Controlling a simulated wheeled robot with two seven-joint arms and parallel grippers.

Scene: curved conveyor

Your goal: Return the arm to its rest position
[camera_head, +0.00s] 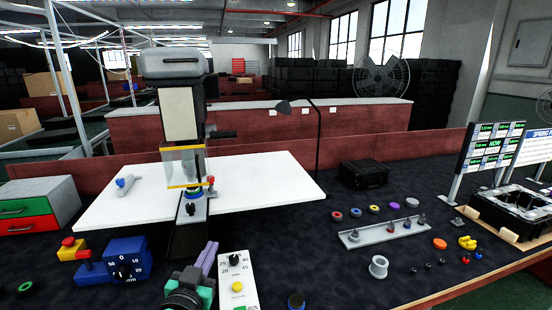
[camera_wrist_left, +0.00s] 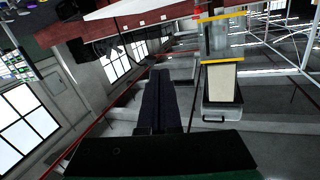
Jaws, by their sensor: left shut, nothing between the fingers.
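My left gripper (camera_head: 209,248) is low in the head view, at the near edge of the dark table. It has a green and black body and purple fingers lying side by side, pointing away from me. The fingers are closed together with nothing between them. In the left wrist view the dark fingers (camera_wrist_left: 160,100) are also together and empty, with the room turned upside down behind them. The gripper appears beside the white control panel (camera_head: 237,280); I cannot tell the gap between them. My right gripper is not in view.
A press-like machine (camera_head: 181,112) stands beyond, by a white board (camera_head: 260,185). A blue dial box (camera_head: 127,260) and a red-and-green drawer unit (camera_head: 38,206) are at left. A grey rail (camera_head: 380,234), small coloured parts and a black tray (camera_head: 512,208) are at right.

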